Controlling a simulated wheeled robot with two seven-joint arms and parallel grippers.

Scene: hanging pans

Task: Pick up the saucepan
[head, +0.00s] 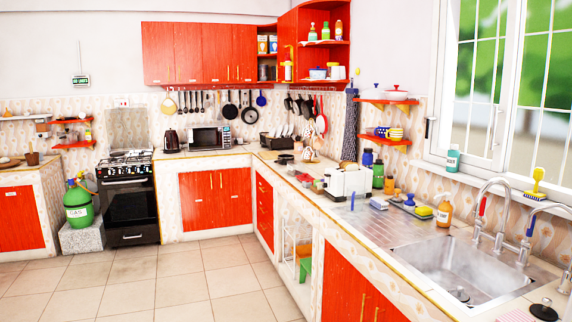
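Several pans and utensils hang from rails on the far walls, under the red wall cabinets. In the head view they include a dark pan (230,110), a black-rimmed pan (249,115), a small blue pan (261,100), a pale pan (169,106) and a red pan (321,123). They are small in the picture, and I cannot tell which one is the saucepan. Neither of my grippers is in view.
The counter (340,205) runs along the right, with a white toaster (347,183), bottles and a steel sink (465,270). A stove (127,195) and green gas cylinder (78,205) stand at the left. The tiled floor (190,280) is clear in the middle.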

